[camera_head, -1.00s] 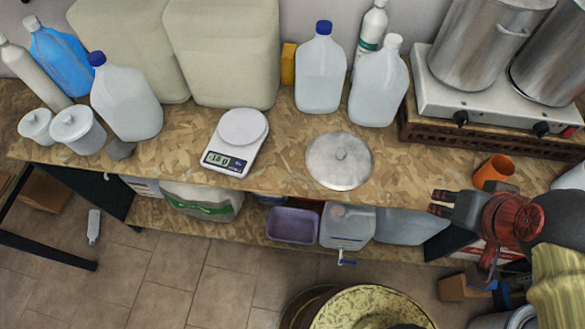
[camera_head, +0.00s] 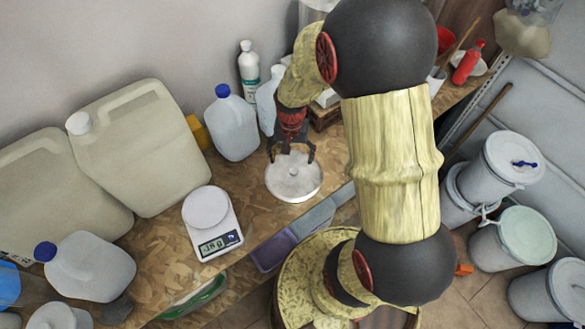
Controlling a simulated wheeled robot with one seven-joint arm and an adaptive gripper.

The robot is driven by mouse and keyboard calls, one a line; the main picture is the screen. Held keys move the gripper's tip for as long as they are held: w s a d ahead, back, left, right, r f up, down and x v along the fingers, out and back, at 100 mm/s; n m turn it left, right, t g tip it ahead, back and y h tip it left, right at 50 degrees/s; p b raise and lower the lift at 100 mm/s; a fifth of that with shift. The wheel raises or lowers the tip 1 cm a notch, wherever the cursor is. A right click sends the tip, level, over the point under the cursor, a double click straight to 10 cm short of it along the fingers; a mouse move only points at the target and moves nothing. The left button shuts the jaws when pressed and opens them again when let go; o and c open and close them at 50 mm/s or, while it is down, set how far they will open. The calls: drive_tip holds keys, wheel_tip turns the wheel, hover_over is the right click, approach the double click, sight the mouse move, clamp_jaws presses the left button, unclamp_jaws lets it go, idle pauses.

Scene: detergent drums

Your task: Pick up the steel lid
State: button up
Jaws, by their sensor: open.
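The steel lid (camera_head: 293,183) is a round, shiny disc with a small knob in the middle. It lies flat on the wooden worktop near its front edge. My gripper (camera_head: 291,158) is at the far side of the lid, pointing down, with its dark fingers spread apart. The fingers appear over the lid's far part, near the knob. I cannot tell whether they touch the lid. Nothing shows between the fingers.
A white kitchen scale (camera_head: 213,222) stands left of the lid. A blue-capped jug (camera_head: 231,124) and a white bottle (camera_head: 249,70) stand behind it. Large canisters (camera_head: 140,150) line the wall. Lidded buckets (camera_head: 527,239) stand at right. My arm hides much of the right worktop.

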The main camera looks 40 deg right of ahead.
sight(294, 171)
drive_tip(key=f, duration=0.8)
drive_tip(key=shift+s+d+f, duration=0.25)
drive_tip(key=shift+c, duration=1.2)
drive_tip(key=shift+s+a, duration=0.1)
drive_tip(key=shift+s, duration=0.1)
clamp_jaws()
